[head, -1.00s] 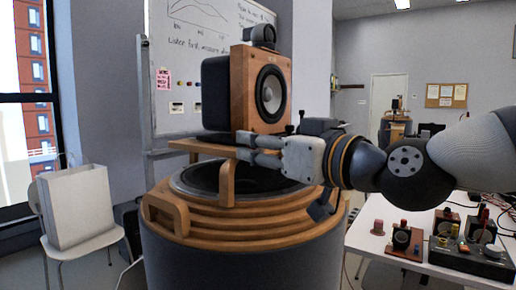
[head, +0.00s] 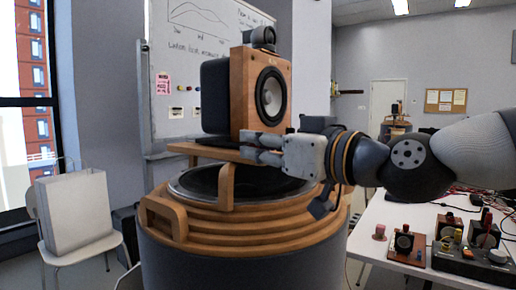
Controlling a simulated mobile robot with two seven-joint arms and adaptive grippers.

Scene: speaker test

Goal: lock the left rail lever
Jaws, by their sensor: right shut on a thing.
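A wooden speaker (head: 244,90) with a grey cone stands upright on a wooden platform (head: 194,148) above the round drum-shaped stand (head: 238,237). My right gripper (head: 246,148) comes in from the right at the front of the platform, just below the speaker's lower edge. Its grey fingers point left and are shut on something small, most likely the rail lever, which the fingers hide. I cannot make out the lever's shape or position. My left gripper is not in view.
A white table (head: 375,222) with electronics is at right. A whiteboard (head: 166,60) is behind.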

